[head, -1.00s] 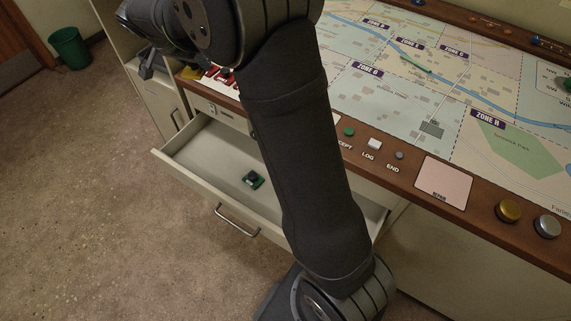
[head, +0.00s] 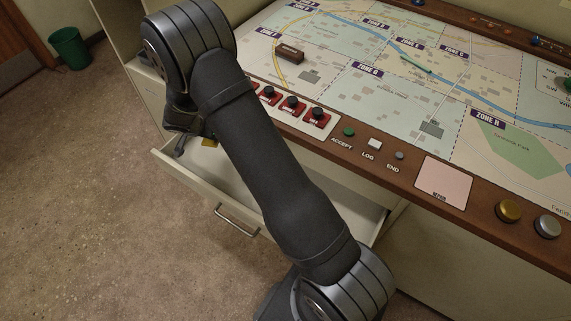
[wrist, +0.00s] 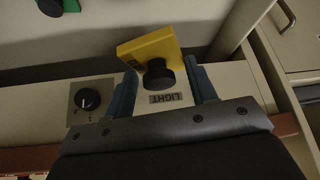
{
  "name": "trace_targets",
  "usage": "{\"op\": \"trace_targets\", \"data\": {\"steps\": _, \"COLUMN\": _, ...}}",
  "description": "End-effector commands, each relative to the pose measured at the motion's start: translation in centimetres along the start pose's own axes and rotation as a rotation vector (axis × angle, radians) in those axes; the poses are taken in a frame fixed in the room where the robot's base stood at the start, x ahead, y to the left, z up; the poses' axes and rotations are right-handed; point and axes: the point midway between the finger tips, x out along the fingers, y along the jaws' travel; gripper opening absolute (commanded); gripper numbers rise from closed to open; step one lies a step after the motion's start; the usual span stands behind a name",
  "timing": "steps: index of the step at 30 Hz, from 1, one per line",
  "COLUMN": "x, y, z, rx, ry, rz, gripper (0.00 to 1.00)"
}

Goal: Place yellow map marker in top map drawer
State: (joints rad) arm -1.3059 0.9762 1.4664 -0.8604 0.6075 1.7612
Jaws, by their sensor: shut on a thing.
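The yellow map marker (wrist: 150,47), a yellow block with a black knob, is between the blue fingers of my gripper (wrist: 162,76), which is shut on it. In the head view a small yellow part of the marker (head: 209,142) shows under the end of my arm, over the left part of the open drawer. The top map drawer (head: 192,181) is pulled out; my arm hides much of its inside. In the wrist view the marker appears above the drawer's pale floor (wrist: 95,25); its exact height is unclear. A green marker (wrist: 70,5) is at the upper left.
A panel with a dial (wrist: 88,99) and a LIGHT label (wrist: 165,98) lies close to my fingers. A green bin (head: 67,48) stands far off.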

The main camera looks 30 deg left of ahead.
Motion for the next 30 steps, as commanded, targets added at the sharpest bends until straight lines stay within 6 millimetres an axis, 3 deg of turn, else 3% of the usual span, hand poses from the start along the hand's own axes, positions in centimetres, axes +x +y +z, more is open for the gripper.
{"op": "trace_targets", "data": {"steps": 10, "x": 2.3, "y": 0.0, "z": 1.3, "rx": 0.000, "ry": 0.000, "rz": 0.000, "gripper": 0.28}}
{"op": "trace_targets", "data": {"steps": 18, "x": 6.2, "y": 0.0, "z": 3.6, "rx": -0.001, "ry": 0.000, "rz": 0.000, "gripper": 0.28}}
{"op": "trace_targets", "data": {"steps": 30, "x": 9.6, "y": 0.0, "z": 5.5, "rx": -0.001, "ry": 0.000, "rz": 0.000, "gripper": 0.28}}
